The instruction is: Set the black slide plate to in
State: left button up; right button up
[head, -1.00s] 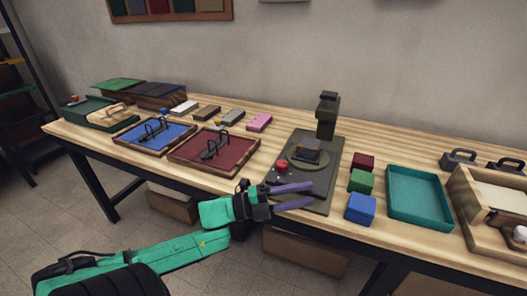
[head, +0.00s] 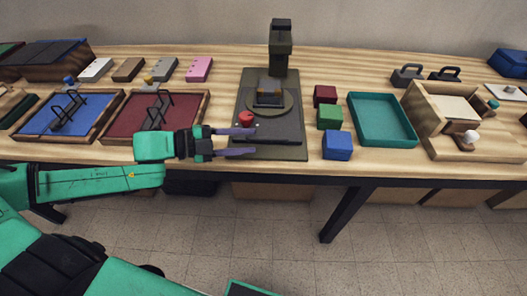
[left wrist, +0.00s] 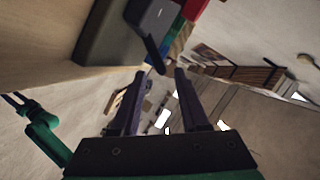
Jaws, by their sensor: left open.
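The black slide plate (head: 276,130) lies on the dark base (head: 285,154) of a press-like station. My right gripper is not in view.
A dark post (head: 281,48) stands behind the plate. Red, green and blue cubes (head: 337,145) and a teal tray (head: 382,119) are to the right. A red-lined tray (head: 190,106) lies left, close behind my left gripper. The table's front edge is just below the gripper.

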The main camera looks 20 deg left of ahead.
aim_at(258, 138)
pick_arm(q)
jog(key=b+x, duration=0.2)
jog(key=b, duration=0.1)
jog(key=shift+w+d, duration=0.15)
jog(key=shift+d, duration=0.25)
jog(key=shift+w+d+r+p, duration=0.2)
jog(key=shift+w+p, duration=0.05)
jog(key=shift+p, duration=0.2)
jog(key=shift+x, duration=1)
jog(key=shift+s+f, duration=0.1)
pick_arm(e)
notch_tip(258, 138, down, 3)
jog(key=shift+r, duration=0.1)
pick_arm(q)
grip_shut()
